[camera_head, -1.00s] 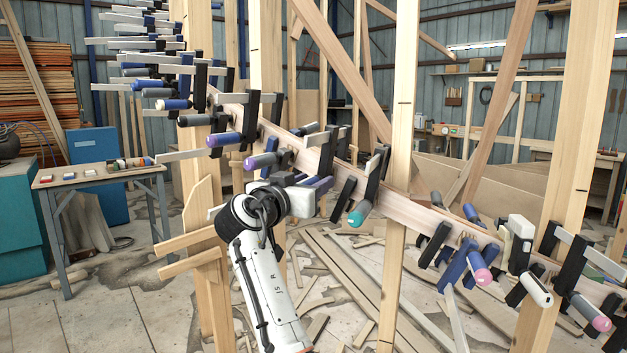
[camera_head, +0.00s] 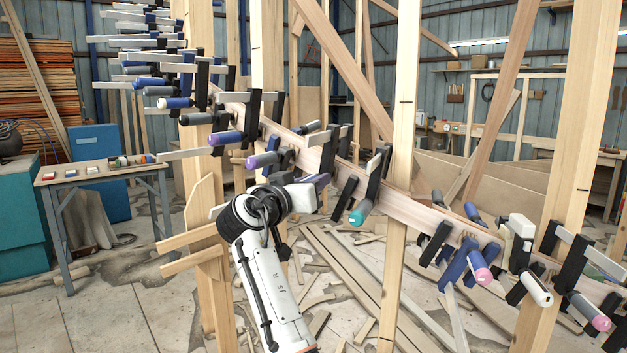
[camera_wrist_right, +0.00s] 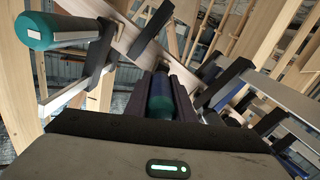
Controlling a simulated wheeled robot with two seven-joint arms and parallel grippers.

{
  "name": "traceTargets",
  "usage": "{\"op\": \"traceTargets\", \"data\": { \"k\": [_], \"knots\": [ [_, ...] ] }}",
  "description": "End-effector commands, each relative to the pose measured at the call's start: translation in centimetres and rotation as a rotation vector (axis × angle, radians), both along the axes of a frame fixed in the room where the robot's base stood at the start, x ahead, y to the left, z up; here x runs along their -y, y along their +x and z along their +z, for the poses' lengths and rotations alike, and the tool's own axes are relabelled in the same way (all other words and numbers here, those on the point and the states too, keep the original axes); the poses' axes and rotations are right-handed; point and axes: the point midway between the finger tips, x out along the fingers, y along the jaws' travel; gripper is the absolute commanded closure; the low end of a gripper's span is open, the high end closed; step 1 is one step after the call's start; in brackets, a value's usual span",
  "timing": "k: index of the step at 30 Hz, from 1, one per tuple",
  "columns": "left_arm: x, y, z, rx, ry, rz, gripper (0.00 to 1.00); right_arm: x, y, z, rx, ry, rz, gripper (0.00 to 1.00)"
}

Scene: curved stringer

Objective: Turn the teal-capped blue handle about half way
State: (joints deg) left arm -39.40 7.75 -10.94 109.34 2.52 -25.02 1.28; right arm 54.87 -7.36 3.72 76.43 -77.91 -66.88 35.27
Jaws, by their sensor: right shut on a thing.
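My right gripper (camera_head: 319,181) reaches in among the clamps on the curved wooden stringer (camera_head: 400,205). In the right wrist view, its dark fingers (camera_wrist_right: 160,80) stand on either side of a teal-capped handle with a dark blue body (camera_wrist_right: 160,98) and are shut on it. In the head view this handle is hidden behind the gripper. Another teal-capped handle (camera_wrist_right: 62,30) with a greyish body shows at upper left in the wrist view, clear of the fingers. A teal-capped handle (camera_head: 357,216) also shows right of the gripper in the head view. My left gripper is not in view.
Other clamps crowd both sides, including a purple-capped handle (camera_head: 262,160) to the left and a pink-capped one (camera_head: 482,275) to the right. Upright posts (camera_head: 402,110) stand close by. A table (camera_head: 100,173) stands at far left. Loose boards lie on the floor.

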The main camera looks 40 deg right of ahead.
Motion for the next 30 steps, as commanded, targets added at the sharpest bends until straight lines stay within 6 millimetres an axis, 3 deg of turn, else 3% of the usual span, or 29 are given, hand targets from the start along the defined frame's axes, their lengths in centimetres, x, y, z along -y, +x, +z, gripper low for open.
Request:
{"op": "traceTargets", "data": {
  "k": [12, 30],
  "knots": [
    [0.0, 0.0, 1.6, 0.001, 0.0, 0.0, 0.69, 0.0, 0.1, 0.1, -0.337, -0.187, -0.001, 1.0],
    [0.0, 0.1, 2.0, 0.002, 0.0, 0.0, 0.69, 0.0, 0.1, 0.0, -0.834, -0.461, -0.001, 1.0]
  ]
}}
